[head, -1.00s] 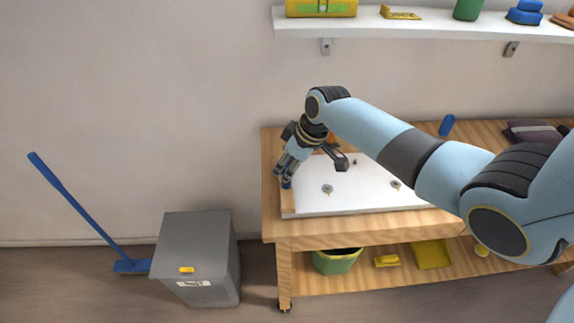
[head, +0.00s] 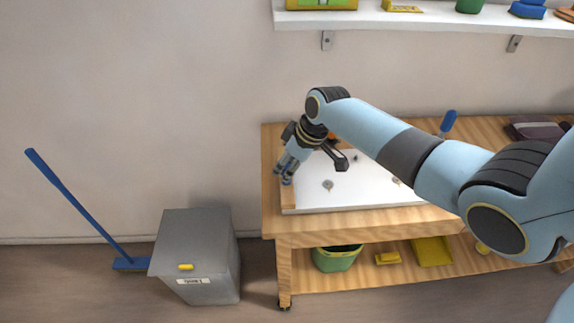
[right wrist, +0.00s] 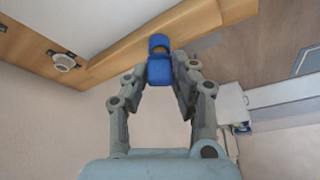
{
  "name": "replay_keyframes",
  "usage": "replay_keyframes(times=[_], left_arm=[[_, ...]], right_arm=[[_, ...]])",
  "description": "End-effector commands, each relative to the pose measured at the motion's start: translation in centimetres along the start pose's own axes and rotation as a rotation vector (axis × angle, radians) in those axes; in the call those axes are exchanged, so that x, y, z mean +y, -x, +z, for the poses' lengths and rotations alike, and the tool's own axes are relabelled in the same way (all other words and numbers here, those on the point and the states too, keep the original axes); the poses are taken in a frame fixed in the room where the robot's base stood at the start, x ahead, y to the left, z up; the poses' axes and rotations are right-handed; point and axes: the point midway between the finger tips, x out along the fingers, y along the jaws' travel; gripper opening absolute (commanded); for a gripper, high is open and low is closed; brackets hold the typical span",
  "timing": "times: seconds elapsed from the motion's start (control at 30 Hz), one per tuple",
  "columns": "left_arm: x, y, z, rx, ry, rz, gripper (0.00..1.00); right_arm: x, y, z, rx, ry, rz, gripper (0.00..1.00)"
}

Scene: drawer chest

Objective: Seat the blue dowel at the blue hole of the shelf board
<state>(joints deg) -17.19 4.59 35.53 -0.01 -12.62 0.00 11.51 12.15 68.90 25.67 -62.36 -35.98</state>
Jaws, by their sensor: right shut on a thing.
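The shelf board (head: 350,190) lies white side up on the workbench, with a bare wooden edge strip at its left end. My right gripper (head: 287,178) points down at that left end. In the right wrist view, the right gripper (right wrist: 160,80) is shut on the blue dowel (right wrist: 160,72), beside the wooden strip (right wrist: 115,66). A rounded blue part shows just beyond the fingertips, against the strip. I cannot tell whether the dowel is in the blue hole, as the hole is not clearly seen. The left gripper is not in view.
The workbench (head: 350,226) has a blue-handled tool (head: 448,121) at the back. A grey bin (head: 196,255) stands to its left, with a blue broom (head: 75,205) beyond. A wall shelf (head: 420,20) runs above. Metal fittings (head: 328,184) sit on the board.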

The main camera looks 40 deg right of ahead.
Motion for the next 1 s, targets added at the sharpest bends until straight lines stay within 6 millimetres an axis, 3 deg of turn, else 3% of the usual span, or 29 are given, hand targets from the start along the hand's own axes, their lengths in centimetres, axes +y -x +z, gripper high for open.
replay_keyframes(times=[0.47, 0.5, 0.67, 1.0], left_arm=[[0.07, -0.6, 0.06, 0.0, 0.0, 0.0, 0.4], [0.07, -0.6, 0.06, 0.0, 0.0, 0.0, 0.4], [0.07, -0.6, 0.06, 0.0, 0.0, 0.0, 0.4], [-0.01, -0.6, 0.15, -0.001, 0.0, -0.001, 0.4]], right_arm=[[0.0, -0.72, 0.28, 0.0, 0.0, 0.0, 0.0], [0.0, -0.71, 0.28, 0.0, 0.0, 0.0, 0.29], [0.0, -0.71, 0.28, 0.0, 0.0, 0.0, 0.5], [0.07, -0.39, 0.27, 0.001, 0.0, 0.001, 0.51]])
